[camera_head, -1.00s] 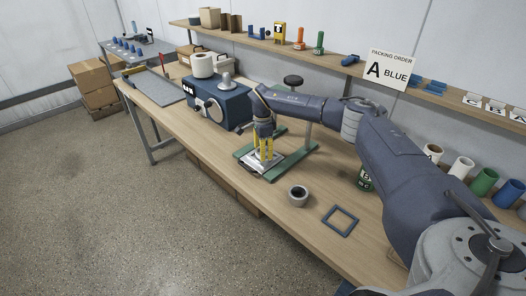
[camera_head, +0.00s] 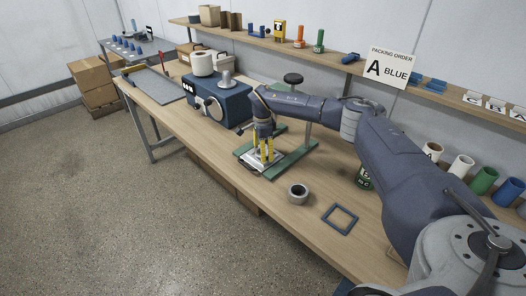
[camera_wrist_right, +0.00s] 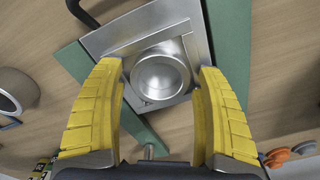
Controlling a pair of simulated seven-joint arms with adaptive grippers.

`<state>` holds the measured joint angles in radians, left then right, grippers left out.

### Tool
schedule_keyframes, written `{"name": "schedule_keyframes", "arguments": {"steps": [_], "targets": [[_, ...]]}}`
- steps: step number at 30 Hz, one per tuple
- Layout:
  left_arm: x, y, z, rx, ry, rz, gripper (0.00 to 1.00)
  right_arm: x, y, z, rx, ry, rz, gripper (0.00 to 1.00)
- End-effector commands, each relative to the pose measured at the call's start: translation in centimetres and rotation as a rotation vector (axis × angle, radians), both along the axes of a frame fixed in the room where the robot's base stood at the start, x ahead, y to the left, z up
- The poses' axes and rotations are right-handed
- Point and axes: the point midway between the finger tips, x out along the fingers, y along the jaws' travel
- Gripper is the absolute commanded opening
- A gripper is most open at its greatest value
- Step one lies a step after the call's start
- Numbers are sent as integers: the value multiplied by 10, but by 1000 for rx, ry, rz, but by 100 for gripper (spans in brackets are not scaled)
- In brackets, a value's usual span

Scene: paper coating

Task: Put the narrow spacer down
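My right gripper (camera_head: 266,150) reaches down over a square silver plate (camera_head: 253,162) on the green base of a stand. In the right wrist view its yellow fingers (camera_wrist_right: 160,75) are spread on either side of a round metal piece (camera_wrist_right: 158,78) on the silver plate (camera_wrist_right: 150,28), with a small gap showing on each side. I cannot tell for sure which part is the narrow spacer. A thin blue square frame (camera_head: 327,217) lies flat on the bench, apart from the gripper. My left gripper is not in view.
A grey ring or roll (camera_head: 298,194) stands on the bench near the stand. A blue machine (camera_head: 222,103) is left of it. A dark green can (camera_head: 363,179) stands behind the frame. Coloured cylinders (camera_head: 484,180) line the right. The front bench edge near the frame is clear.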

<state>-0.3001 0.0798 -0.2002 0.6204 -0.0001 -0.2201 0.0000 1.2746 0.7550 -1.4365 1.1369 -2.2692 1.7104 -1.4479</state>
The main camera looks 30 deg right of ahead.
Motion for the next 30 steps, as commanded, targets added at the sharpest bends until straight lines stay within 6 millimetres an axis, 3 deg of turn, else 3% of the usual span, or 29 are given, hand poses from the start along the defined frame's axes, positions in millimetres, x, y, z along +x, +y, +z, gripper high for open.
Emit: {"name": "schedule_keyframes", "arguments": {"steps": [8,13,30], "targets": [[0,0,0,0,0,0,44,0,0,0,0,1,1,78],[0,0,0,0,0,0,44,0,1,10,1,-1,1,78],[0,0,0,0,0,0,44,1,1,106,-1,-2,1,78]]}}
